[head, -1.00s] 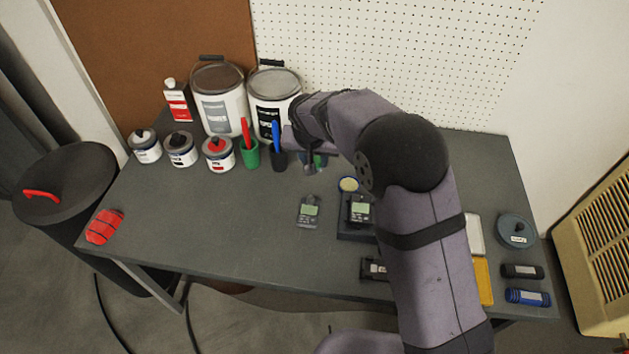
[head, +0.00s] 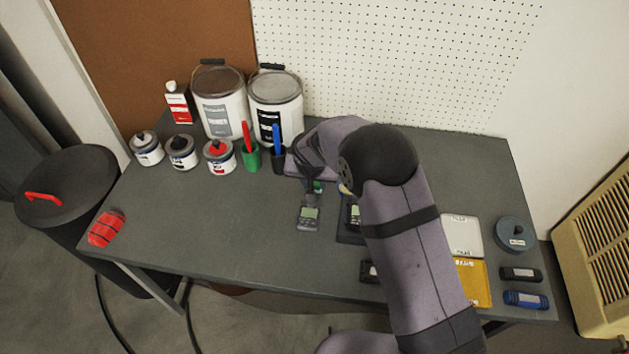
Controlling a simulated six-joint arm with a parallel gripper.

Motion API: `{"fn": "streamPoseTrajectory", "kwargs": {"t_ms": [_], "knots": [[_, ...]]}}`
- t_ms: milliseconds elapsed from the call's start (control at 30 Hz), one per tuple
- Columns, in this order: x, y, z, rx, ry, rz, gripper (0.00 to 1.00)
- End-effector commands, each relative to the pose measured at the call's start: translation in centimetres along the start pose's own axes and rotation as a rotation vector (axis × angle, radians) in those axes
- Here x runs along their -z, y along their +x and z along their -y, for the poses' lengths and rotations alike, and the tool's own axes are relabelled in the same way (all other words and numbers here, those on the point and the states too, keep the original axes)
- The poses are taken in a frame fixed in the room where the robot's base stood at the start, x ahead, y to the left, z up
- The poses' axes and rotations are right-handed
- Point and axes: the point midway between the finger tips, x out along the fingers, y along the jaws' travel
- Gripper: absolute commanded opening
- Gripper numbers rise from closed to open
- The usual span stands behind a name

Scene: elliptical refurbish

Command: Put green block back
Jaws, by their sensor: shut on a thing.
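A small green piece (head: 318,187), which looks like the green block, shows just under the end of my arm. My gripper (head: 313,184) is mostly hidden by my own arm; it is shut on this green piece. It is above or at the table, just beyond a grey handheld meter (head: 308,217). I cannot tell whether the block touches the table.
Left of my gripper stand a green cup (head: 251,161) and a dark cup (head: 278,160), with paint cans (head: 276,100) behind. A second meter (head: 353,216) on a dark base is partly hidden by my arm.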

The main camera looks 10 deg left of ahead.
Motion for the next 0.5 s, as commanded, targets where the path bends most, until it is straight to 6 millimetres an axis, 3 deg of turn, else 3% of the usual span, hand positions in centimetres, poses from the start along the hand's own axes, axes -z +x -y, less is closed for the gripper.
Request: {"fn": "streamPoseTrajectory", "kwargs": {"t_ms": [333, 367, 400, 500], "knots": [[-0.12, 0.37, 0.01, 0.000, 0.000, -0.001, 0.09], [-0.08, 0.27, 0.01, 0.000, 0.000, -0.001, 0.35], [-0.06, 0.22, 0.01, 0.000, 0.000, -0.001, 0.44], [-0.06, 0.21, 0.01, 0.000, 0.000, -0.001, 0.49]]}}
